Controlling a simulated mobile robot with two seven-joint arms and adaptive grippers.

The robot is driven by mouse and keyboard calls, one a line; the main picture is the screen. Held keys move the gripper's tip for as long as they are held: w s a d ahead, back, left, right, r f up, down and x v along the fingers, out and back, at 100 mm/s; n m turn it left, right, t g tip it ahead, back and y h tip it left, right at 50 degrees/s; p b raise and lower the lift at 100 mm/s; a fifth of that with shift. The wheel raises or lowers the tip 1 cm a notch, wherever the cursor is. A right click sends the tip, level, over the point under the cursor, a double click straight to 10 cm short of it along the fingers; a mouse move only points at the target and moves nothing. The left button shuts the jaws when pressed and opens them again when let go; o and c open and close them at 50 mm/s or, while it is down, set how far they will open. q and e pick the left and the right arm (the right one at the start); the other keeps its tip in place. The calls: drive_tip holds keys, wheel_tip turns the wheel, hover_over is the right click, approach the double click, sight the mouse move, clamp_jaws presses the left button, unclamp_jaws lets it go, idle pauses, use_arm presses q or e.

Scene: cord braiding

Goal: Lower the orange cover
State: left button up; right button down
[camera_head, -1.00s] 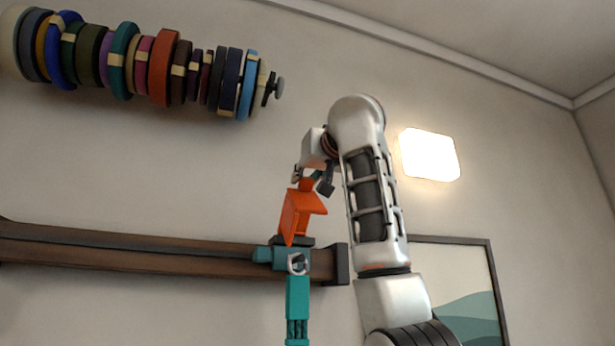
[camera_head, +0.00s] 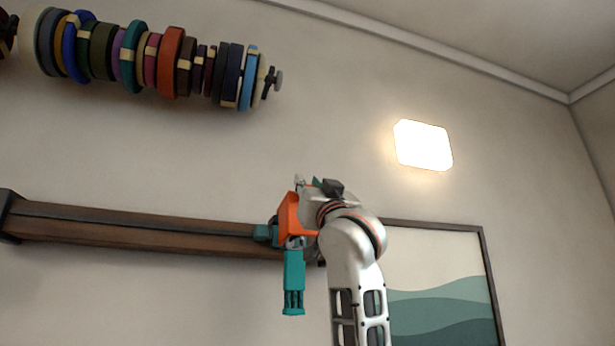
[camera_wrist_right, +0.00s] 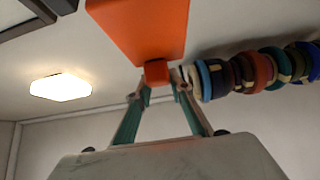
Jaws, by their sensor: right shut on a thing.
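The orange cover (camera_head: 288,214) is at the right end of the wooden rail, above a teal fitting (camera_head: 293,272) that hangs down. My right gripper (camera_head: 303,184) is at the cover's upper end, its fingers partly hidden by my wrist. In the right wrist view, the cover (camera_wrist_right: 145,25) shows as a broad orange plate with a small block (camera_wrist_right: 157,71) at its near end. The two teal fingers of my right gripper (camera_wrist_right: 159,80) are shut on that block. I cannot tell whether the cover rests on the fitting. My left gripper is not in view.
The brown wooden rail (camera_head: 130,227) runs along the wall to the left. A row of coloured spools (camera_head: 102,50) is at the upper left. A framed picture (camera_head: 440,300) hangs behind my right arm. A lit lamp (camera_head: 423,145) is above it.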

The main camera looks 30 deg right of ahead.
drive_tip(key=shift+s+f, duration=0.1)
drive_tip(key=shift+f, duration=1.25)
drive_tip(key=c, duration=1.8)
unclamp_jaws()
drive_tip(key=shift+t, duration=0.3)
drive_tip(key=shift+o, duration=0.2)
drive_tip(key=shift+s, duration=0.1)
drive_tip(key=v, duration=1.1)
drive_tip(key=shift+s, duration=0.35)
drive_tip(key=shift+a+f, duration=0.1)
drive_tip(key=shift+f, duration=0.05)
